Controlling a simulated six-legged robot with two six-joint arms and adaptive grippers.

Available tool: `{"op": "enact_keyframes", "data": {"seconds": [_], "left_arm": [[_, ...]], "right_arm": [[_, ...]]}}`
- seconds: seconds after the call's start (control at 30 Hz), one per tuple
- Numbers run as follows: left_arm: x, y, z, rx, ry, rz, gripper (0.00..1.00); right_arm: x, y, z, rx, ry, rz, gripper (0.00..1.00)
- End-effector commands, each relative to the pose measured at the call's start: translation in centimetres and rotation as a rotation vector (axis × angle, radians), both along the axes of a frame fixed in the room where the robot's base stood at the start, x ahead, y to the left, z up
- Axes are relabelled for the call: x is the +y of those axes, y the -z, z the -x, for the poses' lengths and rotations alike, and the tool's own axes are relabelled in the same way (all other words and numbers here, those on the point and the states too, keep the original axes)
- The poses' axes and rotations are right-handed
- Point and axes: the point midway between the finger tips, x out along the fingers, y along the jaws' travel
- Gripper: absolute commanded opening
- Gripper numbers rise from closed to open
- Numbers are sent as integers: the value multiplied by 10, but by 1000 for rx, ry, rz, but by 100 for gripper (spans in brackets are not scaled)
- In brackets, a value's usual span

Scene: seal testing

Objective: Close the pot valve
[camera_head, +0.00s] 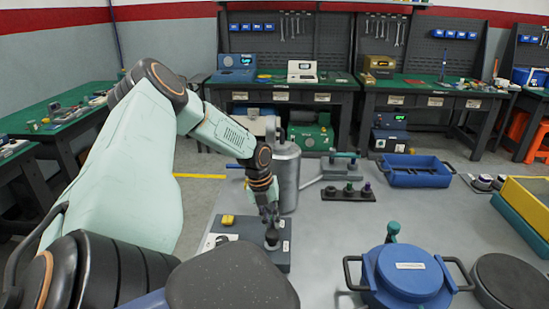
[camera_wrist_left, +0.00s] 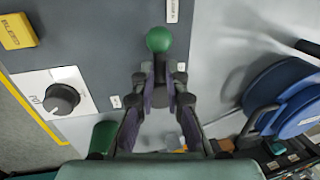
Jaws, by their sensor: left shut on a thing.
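A lever with a green ball knob (camera_wrist_left: 158,40) stands on a dark grey control panel (camera_wrist_left: 90,20). My left gripper (camera_wrist_left: 159,92) is shut on the lever's dark stem, just below the knob in the picture. In the head view my left gripper (camera_head: 269,214) reaches down to the same panel (camera_head: 240,232), and the arm and fingers partly hide the lever. The lever's label is too small to read. A blue lidded pot (camera_head: 408,277) with a teal handle (camera_head: 392,232) stands apart at the right. My right gripper is not in view.
The panel also has a yellow BLEED block (camera_wrist_left: 14,31) and a black dial (camera_wrist_left: 61,99). A metal cylinder (camera_head: 285,178) stands close behind the gripper. A blue tray (camera_head: 416,172) and a rack of small parts (camera_head: 348,192) lie farther back. The grey tabletop between panel and pot is clear.

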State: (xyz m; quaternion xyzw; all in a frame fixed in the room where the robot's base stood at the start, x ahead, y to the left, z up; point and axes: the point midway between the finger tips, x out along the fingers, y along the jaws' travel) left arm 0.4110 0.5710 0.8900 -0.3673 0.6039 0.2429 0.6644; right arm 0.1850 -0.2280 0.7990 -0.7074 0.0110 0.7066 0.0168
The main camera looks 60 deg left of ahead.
Motion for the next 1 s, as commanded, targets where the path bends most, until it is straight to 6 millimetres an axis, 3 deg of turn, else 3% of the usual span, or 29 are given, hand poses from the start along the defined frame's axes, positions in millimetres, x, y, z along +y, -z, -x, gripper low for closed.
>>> {"op": "enact_keyframes", "data": {"seconds": [0.43,0.47,0.7,1.0], "left_arm": [[1,-1,-1,-3,13,-4,0],[0,-1,-1,-2,14,-3,14],[-1,-1,-2,-2,13,-1,35],[-1,-1,-2,-2,12,0,36]], "right_arm": [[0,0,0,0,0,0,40],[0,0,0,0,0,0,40],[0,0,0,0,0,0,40],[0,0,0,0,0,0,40]]}}
